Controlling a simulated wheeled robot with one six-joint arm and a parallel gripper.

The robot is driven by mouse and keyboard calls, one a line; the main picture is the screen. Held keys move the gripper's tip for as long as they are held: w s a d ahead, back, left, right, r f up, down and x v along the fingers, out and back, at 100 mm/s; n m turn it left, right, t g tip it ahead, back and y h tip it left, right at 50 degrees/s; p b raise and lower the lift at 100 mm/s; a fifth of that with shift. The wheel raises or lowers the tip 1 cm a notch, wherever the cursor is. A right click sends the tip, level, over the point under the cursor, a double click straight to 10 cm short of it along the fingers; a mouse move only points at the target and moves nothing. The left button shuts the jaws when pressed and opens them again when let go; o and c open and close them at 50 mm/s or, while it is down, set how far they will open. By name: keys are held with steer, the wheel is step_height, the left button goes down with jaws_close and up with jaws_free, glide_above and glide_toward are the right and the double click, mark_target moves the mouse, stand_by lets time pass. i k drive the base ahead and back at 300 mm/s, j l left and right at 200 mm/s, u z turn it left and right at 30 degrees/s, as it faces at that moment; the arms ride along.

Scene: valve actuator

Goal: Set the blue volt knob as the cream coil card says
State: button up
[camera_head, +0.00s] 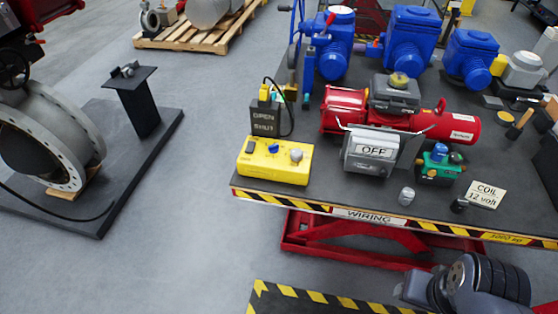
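The blue volt knob (273,148) sits on top of a yellow box (266,170) near the left front of the table. A grey knob (296,155) is to its right on the same box. The blue knob's pointer and scale are too small to read. The cream coil card (486,194) lies at the right front and reads "COIL 12 volt". Part of my dark arm (488,281) shows at the bottom right, below the table edge and far from the knob. I cannot make out the gripper's fingertips there.
Behind the yellow box stands a dark "OPEN SHUT" box (265,119) with a cable. A grey box reading "OFF" (373,151), a red actuator (345,110) and a green block (435,168) stand to the right. The table's striped front edge (290,203) is close to the yellow box.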

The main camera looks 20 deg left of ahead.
mark_target(274, 148)
steer(key=i+j+u, duration=0.2)
steer(key=i+j, duration=0.15)
steer(key=j, duration=0.15)
steer(key=i+j+u, duration=0.2)
steer(key=i+j, duration=0.15)
steer(key=j, duration=0.15)
